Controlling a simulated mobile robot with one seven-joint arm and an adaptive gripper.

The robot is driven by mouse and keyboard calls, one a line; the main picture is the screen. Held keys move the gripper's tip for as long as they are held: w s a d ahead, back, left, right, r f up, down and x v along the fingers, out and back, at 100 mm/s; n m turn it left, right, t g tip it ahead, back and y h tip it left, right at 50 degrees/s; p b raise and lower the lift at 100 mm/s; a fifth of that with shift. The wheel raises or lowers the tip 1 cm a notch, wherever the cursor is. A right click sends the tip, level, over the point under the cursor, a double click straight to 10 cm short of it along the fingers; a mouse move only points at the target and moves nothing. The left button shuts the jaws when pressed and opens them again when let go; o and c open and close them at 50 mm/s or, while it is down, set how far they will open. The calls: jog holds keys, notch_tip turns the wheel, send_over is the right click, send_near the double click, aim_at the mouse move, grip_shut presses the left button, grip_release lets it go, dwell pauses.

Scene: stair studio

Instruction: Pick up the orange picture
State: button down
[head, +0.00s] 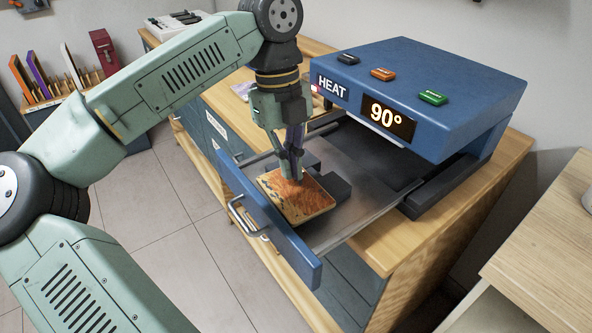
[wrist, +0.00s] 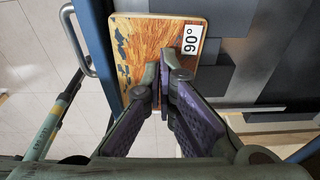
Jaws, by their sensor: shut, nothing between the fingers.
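The orange picture (head: 296,197) is a flat rectangular panel with an orange, streaked face. It lies in the pulled-out drawer (head: 340,214) of a blue heating machine (head: 430,85), close behind the drawer's blue front. In the wrist view the orange picture (wrist: 150,50) has a white "90°" label near its upper right corner. My gripper (head: 293,178) points down over the picture. Its fingers are shut with nothing between them. In the wrist view the fingertips (wrist: 162,105) overlap the picture's lower part; I cannot tell whether they touch it.
The machine shows "HEAT" and "90°" and has black, orange and green buttons on top. A handle (head: 243,214) is on the drawer front. A rack (head: 60,90) with several coloured panels stands at the back left. A wooden cabinet (head: 550,240) is at the right.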

aim_at(295, 191)
jog(key=shift+s+d+p, duration=0.55)
jog(key=shift+s+d, duration=0.1)
jog(key=shift+s, duration=0.35)
jog(key=shift+w+f+b, duration=0.1)
jog(key=shift+f+b, duration=0.4)
jog(key=shift+f, duration=0.35)
